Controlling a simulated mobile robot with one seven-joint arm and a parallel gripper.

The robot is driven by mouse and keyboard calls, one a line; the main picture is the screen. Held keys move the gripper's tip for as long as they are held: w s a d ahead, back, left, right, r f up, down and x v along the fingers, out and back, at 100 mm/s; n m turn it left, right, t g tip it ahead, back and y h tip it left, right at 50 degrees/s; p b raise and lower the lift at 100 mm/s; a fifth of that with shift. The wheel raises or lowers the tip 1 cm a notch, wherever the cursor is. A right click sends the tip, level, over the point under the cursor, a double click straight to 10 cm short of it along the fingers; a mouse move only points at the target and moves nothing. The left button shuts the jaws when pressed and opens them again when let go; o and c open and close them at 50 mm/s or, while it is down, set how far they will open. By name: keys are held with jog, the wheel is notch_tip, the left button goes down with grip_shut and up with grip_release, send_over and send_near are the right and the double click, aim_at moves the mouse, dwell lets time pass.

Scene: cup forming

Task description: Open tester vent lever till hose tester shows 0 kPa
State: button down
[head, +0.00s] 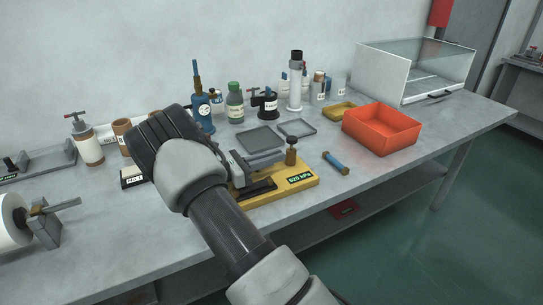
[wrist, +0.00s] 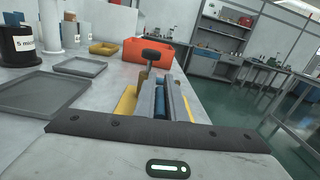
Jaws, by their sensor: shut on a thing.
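The hose tester has a yellow base (head: 305,178) on the front part of the bench. Its green-lit display (head: 300,178) reads what looks like 520 kPa; the first digit is hard to read. A brass post with a dark knob or lever on top (head: 291,146) stands on its back right; this top shows beyond my fingers in the wrist view (wrist: 156,54). My gripper (head: 275,158) is low over the base, left of the post. Its fingers are shut on a blue hose-like piece (wrist: 161,103). My gripper hides much of the tester.
A blue piece with tan ends (head: 335,162) lies on the bench right of the tester. A red bin (head: 382,128) and glass-fronted box (head: 416,70) stand further right. Two grey trays (head: 260,140) and several bottles are behind. The bench's front edge is close.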

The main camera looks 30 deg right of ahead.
jog(key=c, duration=1.8)
grip_release()
jog(key=a, duration=1.7)
jog(key=shift+s+a, duration=0.1)
jog(key=shift+a, duration=0.1)
